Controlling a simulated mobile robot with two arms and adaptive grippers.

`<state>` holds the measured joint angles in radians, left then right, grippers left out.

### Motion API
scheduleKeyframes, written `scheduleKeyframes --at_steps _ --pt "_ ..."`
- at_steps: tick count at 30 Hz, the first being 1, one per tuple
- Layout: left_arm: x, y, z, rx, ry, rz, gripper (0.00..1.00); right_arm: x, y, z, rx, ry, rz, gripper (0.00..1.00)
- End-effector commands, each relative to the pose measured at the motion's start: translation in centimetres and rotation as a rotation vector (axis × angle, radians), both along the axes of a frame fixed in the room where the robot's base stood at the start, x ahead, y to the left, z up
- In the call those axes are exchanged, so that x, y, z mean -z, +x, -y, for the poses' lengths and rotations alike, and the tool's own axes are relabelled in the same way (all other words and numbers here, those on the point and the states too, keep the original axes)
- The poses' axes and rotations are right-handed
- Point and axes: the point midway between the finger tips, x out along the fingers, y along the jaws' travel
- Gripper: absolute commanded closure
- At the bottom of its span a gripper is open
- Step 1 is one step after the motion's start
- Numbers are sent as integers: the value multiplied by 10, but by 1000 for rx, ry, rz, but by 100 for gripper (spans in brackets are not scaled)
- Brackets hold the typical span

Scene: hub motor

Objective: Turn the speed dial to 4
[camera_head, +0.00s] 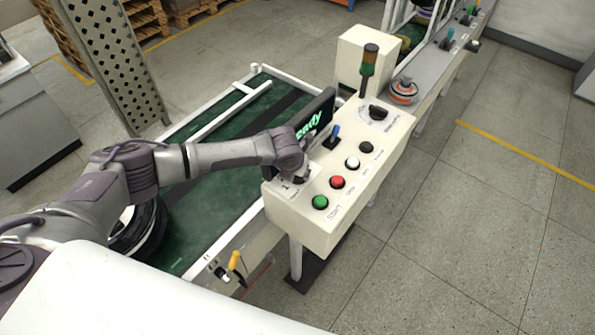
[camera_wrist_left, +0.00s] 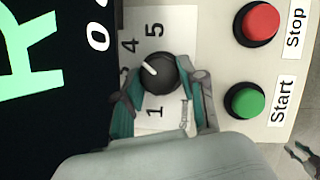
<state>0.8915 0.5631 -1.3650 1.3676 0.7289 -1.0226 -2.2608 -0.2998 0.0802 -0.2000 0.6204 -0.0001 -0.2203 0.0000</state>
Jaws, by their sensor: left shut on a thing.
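The black speed dial (camera_wrist_left: 158,72) with a white pointer mark shows in the left wrist view, on a white plate with digits around it. The pointer aims up and left, toward the side with the 4 (camera_wrist_left: 130,46). The 5 and the 1 are readable; the digits between 4 and 1 are largely hidden. My left gripper (camera_wrist_left: 165,88) has its teal fingers on both sides of the dial, shut on it. In the head view my left gripper (camera_head: 300,176) is at the panel's near left corner and hides the dial. A small teal-fingered part, probably my right gripper (camera_wrist_left: 301,156), shows at the lower right edge.
The cream control box (camera_head: 335,225) carries a green button (camera_head: 320,202), a red button (camera_head: 337,182), white and black buttons, a blue-handled lever (camera_head: 334,133) and a black knob (camera_head: 378,112). A screen (camera_head: 316,118) stands close behind my left gripper. Floor to the right is clear.

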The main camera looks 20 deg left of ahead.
Motion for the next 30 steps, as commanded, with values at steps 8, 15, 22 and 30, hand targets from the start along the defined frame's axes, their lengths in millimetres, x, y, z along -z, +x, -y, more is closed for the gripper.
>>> scheduleKeyframes --at_steps 8,15,22,30 --pt "0 0 0 1 1 -1 94 0 0 -1 0 1 1 60" --pt "0 0 0 0 1 -1 34 0 0 -1 0 1 1 60" --pt "0 0 -2 -2 3 0 34 0 0 0 0 0 0 60" --pt "-23 -8 -2 -2 4 2 34 0 0 0 0 0 0 60"
